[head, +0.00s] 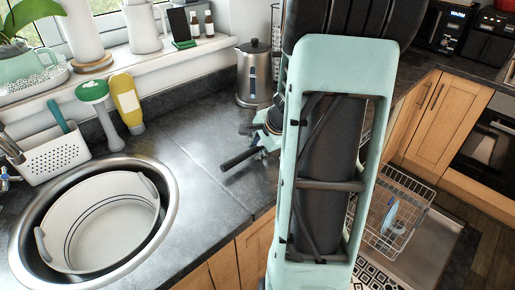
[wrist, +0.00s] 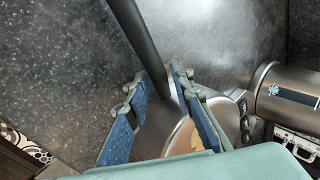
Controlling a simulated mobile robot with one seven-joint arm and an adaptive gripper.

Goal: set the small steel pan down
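The small steel pan shows in the wrist view as a long dark handle (wrist: 138,42) running down between my fingers to bright steel. Most of its body is hidden behind my gripper. My gripper (wrist: 159,82) has its two blue-padded fingers on either side of the handle where it meets the steel, and looks shut on it. In the head view the dark handle (head: 240,159) sticks out left from my gripper (head: 266,140), low over the dark worktop (head: 212,178). My arm hides the rest of the pan. I cannot tell whether the pan touches the worktop.
A steel kettle (head: 254,75) stands behind my gripper and shows at the right in the wrist view (wrist: 290,92). A round sink (head: 172,188) with a white tub (head: 105,212) is at the left. Worktop between sink and gripper is clear. An open dishwasher rack (head: 395,215) is at the right.

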